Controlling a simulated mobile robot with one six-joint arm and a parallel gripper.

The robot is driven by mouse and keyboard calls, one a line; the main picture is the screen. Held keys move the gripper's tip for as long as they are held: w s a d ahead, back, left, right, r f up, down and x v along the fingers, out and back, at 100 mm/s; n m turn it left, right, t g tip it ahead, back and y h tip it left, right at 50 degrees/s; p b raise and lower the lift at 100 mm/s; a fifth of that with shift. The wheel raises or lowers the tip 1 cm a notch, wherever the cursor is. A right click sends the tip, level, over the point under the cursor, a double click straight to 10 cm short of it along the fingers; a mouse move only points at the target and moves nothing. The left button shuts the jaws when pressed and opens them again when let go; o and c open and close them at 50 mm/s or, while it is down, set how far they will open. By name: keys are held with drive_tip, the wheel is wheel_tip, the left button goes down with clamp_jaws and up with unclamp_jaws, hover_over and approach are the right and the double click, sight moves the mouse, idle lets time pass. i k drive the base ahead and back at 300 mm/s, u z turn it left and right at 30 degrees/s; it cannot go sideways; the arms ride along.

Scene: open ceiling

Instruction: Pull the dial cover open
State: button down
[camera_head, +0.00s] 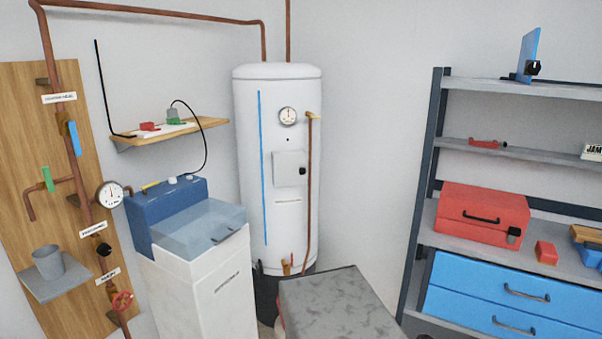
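A white tank (252,160) stands upright in the corner at the middle. On its front is a small square pale panel (287,169) with a black knob (302,171) at its right edge. This panel looks like the dial cover, and it appears shut against the tank. I cannot tell what is behind it. A round dial gauge (288,116) sits above the panel with its face showing. My gripper is not in view.
A copper pipe (309,190) runs down just right of the panel. A grey mottled block (340,300) stands in front of the tank. A white cabinet with a blue top (165,207) is at left, and a shelf rack (425,190) at right.

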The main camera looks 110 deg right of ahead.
sight(288, 169)
drive_tip(key=u, duration=0.75)
drive_tip(key=k, duration=0.2)
drive_tip(key=z, duration=3.15)
drive_tip(key=k, duration=0.2)
drive_tip(key=z, duration=1.15)
drive_tip(key=i, duration=0.6)
drive_tip(key=z, duration=0.1)
